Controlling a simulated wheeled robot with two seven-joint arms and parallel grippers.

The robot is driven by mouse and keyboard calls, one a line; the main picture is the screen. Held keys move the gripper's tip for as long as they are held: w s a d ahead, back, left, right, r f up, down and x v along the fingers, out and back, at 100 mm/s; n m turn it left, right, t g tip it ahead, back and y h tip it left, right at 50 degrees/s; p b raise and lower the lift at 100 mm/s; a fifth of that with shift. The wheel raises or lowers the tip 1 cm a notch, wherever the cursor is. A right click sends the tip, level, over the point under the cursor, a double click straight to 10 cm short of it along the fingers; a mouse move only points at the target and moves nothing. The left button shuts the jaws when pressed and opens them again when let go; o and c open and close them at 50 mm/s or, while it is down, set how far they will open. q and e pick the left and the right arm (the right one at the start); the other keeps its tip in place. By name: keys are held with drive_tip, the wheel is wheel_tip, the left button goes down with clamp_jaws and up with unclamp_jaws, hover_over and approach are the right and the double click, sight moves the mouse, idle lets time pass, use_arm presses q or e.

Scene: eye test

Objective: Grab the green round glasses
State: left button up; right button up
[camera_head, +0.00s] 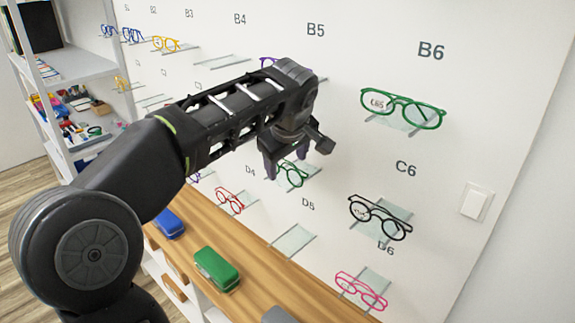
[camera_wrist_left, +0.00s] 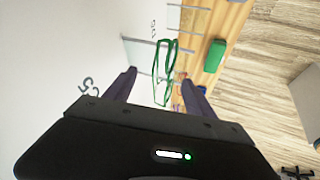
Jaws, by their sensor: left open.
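Green round glasses (camera_head: 292,175) rest on a small clear wall shelf, directly below my left gripper (camera_head: 287,163) in the head view. My left gripper is open, and its dark fingers partly hide the glasses there. In the left wrist view the green glasses (camera_wrist_left: 165,72) show between and just beyond the two open fingertips of the left gripper (camera_wrist_left: 158,76). I cannot tell whether the fingers touch them. Another green pair, wider with rounded lenses (camera_head: 403,108), sits on the shelf under the B6 label. My right gripper is not in view.
Black glasses (camera_head: 380,218), pink glasses (camera_head: 360,291) and red glasses (camera_head: 229,200) sit on nearby wall shelves. A green case (camera_head: 216,268) and a blue case (camera_head: 168,224) lie on the wooden counter (camera_head: 262,282) below. An empty clear shelf (camera_head: 292,240) juts out above the counter.

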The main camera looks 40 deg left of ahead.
use_arm(q)
drive_tip(key=shift+f, duration=0.25)
idle(0.4)
clamp_jaws()
idle(0.5)
